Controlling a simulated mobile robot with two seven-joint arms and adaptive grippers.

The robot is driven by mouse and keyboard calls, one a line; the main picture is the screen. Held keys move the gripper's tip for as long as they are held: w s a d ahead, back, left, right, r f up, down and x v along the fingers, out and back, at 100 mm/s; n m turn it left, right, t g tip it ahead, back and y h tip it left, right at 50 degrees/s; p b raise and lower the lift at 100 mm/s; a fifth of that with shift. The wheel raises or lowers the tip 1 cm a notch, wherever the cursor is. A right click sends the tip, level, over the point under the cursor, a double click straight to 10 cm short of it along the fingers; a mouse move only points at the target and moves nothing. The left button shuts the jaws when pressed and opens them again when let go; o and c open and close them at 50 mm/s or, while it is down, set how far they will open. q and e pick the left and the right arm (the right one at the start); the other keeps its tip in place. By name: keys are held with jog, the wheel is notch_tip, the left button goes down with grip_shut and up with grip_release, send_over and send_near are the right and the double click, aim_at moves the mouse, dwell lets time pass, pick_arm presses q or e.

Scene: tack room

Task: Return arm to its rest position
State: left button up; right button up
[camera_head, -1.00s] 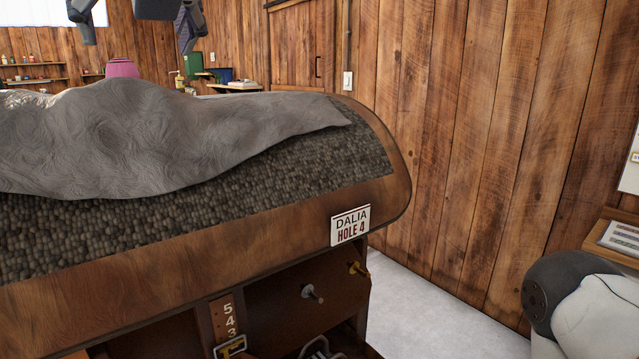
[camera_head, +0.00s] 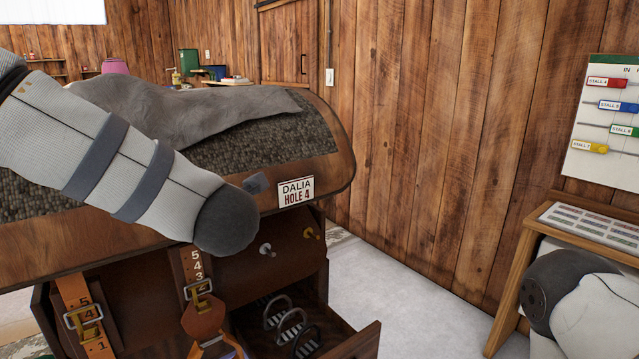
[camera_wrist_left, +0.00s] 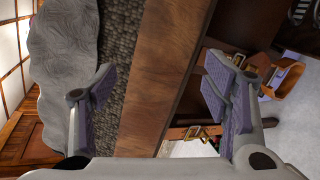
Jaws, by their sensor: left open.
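My left arm (camera_head: 110,160) comes in from the left in the head view, in front of the rack and its grey cloth. Its gripper is hidden or out of frame there. In the left wrist view my left gripper (camera_wrist_left: 160,85) is open, its two fingers wide apart with nothing between them. Behind the fingers are the grey cloth (camera_wrist_left: 62,65), the dark pebbled pad and the wooden rim of the rack. A rounded part of my right arm (camera_head: 590,310) shows at the lower right of the head view. My right gripper is not in view.
The wooden rack (camera_head: 335,170) bears a sign (camera_head: 296,192) reading DALIA HOLE 4. Below are buckled straps (camera_head: 201,290) and an open drawer (camera_head: 350,345) with metal rings. A wooden stand (camera_head: 535,240) and stall board (camera_head: 605,120) are at right. Floor between is clear.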

pick_arm(q)
jog(key=s+f+m+g+h, duration=0.2)
jog(key=s+f+m, duration=0.4)
jog(key=f, duration=0.5)
jog(key=s+f+m+g+h, duration=0.2)
jog(key=s+f+m, duration=0.4)
jog(key=f, duration=0.4)
jog(key=s+f+m+g+h, duration=0.2)
jog(key=s+f+m, duration=0.4)
jog(key=f, duration=0.5)
jog(key=s+f+m+g, duration=0.2)
jog(key=s+m, duration=0.1)
jog(key=s, duration=0.6)
jog(key=s+a+f+m+g, duration=0.1)
jog(key=s+f+m+g, duration=0.2)
jog(key=s, duration=0.6)
jog(key=s+a+f+m+g, duration=0.1)
jog(key=s+f+m+g, duration=0.1)
jog(key=s, duration=0.7)
jog(key=shift+s+a+f+m+g+h, duration=0.25)
jog(key=shift+f+m+g+h, duration=0.15)
jog(key=shift+f+m, duration=0.15)
pick_arm(e)
jog(key=shift+s+d, duration=0.2)
jog(key=shift+s, duration=0.05)
pick_arm(q)
jog(key=shift+w, duration=0.1)
